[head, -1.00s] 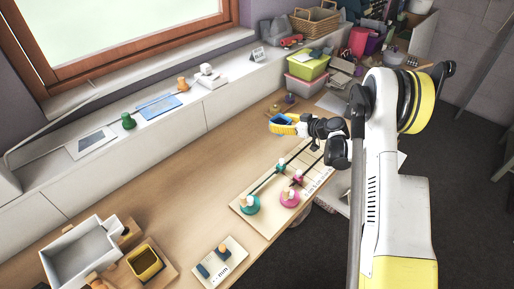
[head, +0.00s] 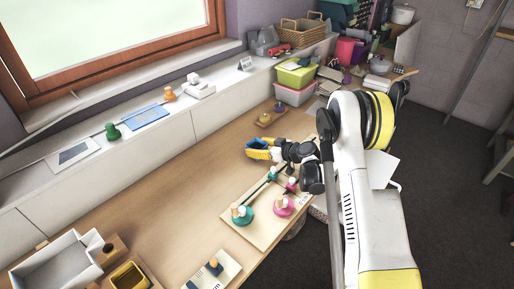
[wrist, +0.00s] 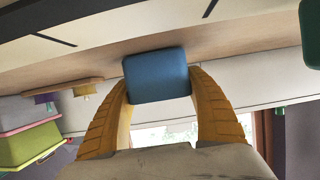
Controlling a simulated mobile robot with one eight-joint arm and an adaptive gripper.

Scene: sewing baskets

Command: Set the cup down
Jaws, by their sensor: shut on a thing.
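The cup is a blue, rounded block-like thing (wrist: 158,78) in the wrist view, held between the two yellow fingers of my gripper (wrist: 158,92). In the head view my gripper (head: 259,148) is over the wooden table, just beyond the far end of the pale board, with a bit of the blue cup (head: 257,155) showing. My gripper is shut on the cup. The cup's opening and underside are hidden. I cannot tell how far the cup is above the table.
The pale board (head: 262,222) holds teal and pink pieces with pegs. A wooden block with knobs (head: 270,115) stands beyond my gripper. Stacked pink and green boxes (head: 297,85) are at the back. The table (head: 175,200) left of my gripper is clear.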

